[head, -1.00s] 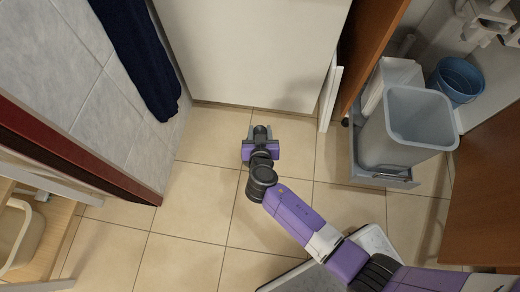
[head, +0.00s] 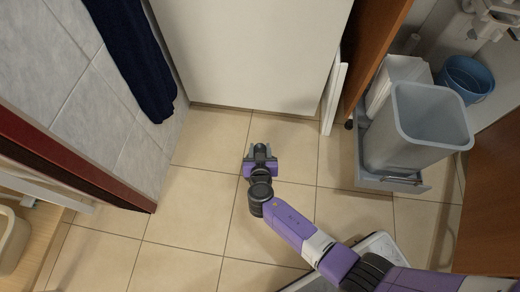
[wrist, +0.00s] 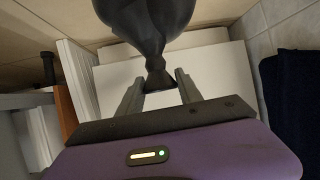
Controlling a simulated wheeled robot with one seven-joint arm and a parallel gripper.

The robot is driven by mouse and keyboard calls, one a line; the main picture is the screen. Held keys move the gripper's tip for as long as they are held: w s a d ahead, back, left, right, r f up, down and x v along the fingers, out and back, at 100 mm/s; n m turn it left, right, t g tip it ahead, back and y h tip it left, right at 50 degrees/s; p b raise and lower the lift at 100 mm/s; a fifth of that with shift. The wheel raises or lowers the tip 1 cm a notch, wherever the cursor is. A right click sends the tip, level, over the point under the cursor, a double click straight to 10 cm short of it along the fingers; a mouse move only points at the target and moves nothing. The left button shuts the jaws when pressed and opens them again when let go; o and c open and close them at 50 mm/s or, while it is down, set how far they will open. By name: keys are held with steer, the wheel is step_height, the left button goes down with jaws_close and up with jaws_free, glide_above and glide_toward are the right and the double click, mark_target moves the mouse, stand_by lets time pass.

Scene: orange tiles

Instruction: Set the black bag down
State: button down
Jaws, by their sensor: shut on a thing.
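The black bag (wrist: 145,22) shows in the wrist view as a dark, smooth bulk at the top centre, narrowing to a gathered neck. My gripper (wrist: 159,82) is shut on that neck, with one grey finger on each side. The bag's far end is cut off by the picture edge. In the head view my gripper (head: 260,150) is over the tiled floor in front of the white cabinet; the bag is mostly hidden under it there, and I cannot tell whether it touches the floor.
A white cabinet (head: 250,50) stands ahead. A grey bin (head: 415,130) on a pull-out frame and a blue bucket (head: 467,78) are at right. A dark blue towel (head: 132,55) hangs on the tiled wall at left. Floor tiles (head: 195,210) left of my gripper are clear.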

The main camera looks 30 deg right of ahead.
steer(key=shift+f+b, duration=0.1)
steer(key=shift+b, duration=0.2)
steer(key=c, duration=0.8)
jaws_free()
steer(key=shift+s+a+r+p, duration=0.1)
steer(key=shift+s+r+p, duration=0.15)
steer(key=shift+p, duration=0.25)
steer(key=p+v, duration=0.3)
steer(key=v, duration=0.8)
steer(key=shift+r, duration=0.15)
steer(key=shift+s+a, duration=0.1)
steer(key=shift+s, duration=0.05)
